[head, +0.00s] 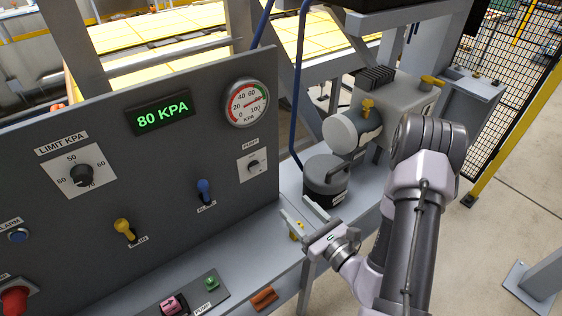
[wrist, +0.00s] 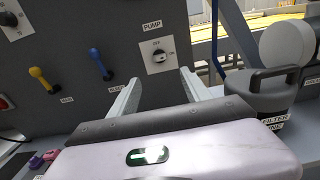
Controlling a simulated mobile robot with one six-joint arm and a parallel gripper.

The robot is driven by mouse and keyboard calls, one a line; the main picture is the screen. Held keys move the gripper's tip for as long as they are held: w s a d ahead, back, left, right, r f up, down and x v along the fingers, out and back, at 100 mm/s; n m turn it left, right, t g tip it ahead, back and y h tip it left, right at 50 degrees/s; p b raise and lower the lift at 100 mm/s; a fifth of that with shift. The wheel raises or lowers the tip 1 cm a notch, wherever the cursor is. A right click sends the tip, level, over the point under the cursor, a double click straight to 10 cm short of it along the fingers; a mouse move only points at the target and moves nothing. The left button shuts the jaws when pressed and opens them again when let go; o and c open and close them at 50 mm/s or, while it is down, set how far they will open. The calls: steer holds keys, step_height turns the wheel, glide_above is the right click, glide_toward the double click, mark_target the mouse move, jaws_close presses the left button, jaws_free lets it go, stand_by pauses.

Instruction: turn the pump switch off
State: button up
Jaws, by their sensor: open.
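The pump switch (head: 253,166) is a small dark rotary knob on a white plate marked PUMP, at the right of the grey panel. In the wrist view the switch (wrist: 159,57) has OFF above it and ON to its right; which mark the knob points to is too small to tell. My gripper (head: 297,211) is open and empty, to the lower right of the switch and apart from it. In the wrist view the two fingers of my gripper (wrist: 161,79) point at the panel, with the switch showing between and just above their tips.
The display (head: 163,114) reads 80 KPA, beside a round gauge (head: 247,103). A blue lever (head: 205,191), a yellow lever (head: 124,230) and the limit dial (head: 81,175) are left of the switch. A dark filter canister (head: 326,180) stands on the ledge at right.

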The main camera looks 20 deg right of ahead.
mark_target(258, 170)
steer(key=b+x, duration=0.2)
steer(key=x, duration=1.5)
steer(key=shift+w+a+f+b, duration=0.15)
steer(key=shift+w+a+b, duration=0.1)
steer(key=shift+w+b, duration=0.05)
steer(key=shift+c, duration=0.3)
jaws_close()
